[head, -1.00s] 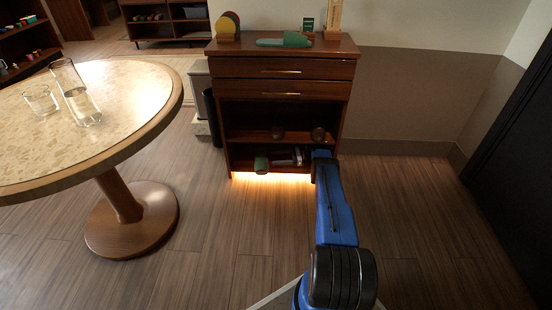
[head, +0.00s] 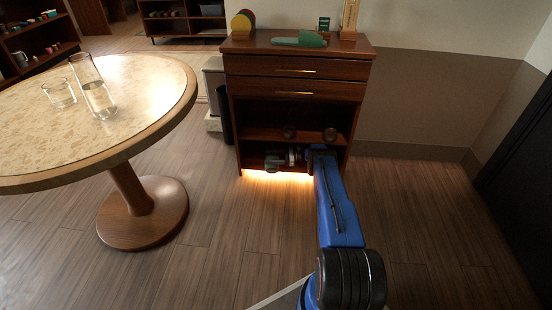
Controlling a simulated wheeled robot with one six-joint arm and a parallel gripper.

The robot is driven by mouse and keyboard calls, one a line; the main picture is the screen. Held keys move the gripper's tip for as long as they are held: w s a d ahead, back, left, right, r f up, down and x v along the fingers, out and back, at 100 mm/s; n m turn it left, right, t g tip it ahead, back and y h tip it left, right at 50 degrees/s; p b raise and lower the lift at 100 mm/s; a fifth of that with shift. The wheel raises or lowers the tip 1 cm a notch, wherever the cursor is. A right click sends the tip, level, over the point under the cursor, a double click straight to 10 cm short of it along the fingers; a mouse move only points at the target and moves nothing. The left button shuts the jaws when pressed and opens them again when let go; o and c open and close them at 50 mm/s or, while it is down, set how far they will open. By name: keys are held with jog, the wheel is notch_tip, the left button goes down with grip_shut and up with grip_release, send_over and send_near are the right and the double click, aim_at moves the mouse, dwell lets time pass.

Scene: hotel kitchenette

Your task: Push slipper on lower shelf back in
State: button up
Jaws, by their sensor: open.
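The slipper (head: 272,163) looks like a small dark shape on the lower shelf of the wooden cabinet (head: 295,88), at the left front of the bay. Its outline is too small to tell how far it sticks out. My gripper (head: 291,157) is open at the lower shelf, just right of the slipper. The arm reaches in from the lower right. I cannot tell whether the fingers touch the slipper, and my arm hides the right part of the shelf.
Two dark round objects (head: 330,134) (head: 289,131) stand on the shelf above. A round table (head: 150,130) with a glass (head: 59,92) and a carafe (head: 97,100) is at the left. A dark bin (head: 224,115) stands beside the cabinet. The floor in front is clear.

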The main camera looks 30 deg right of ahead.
jog(key=shift+w+a, duration=0.2)
jog(key=shift+a, duration=0.2)
jog(key=c, duration=1.1)
jog(key=shift+c, duration=0.2)
jog(key=shift+w, duration=0.2)
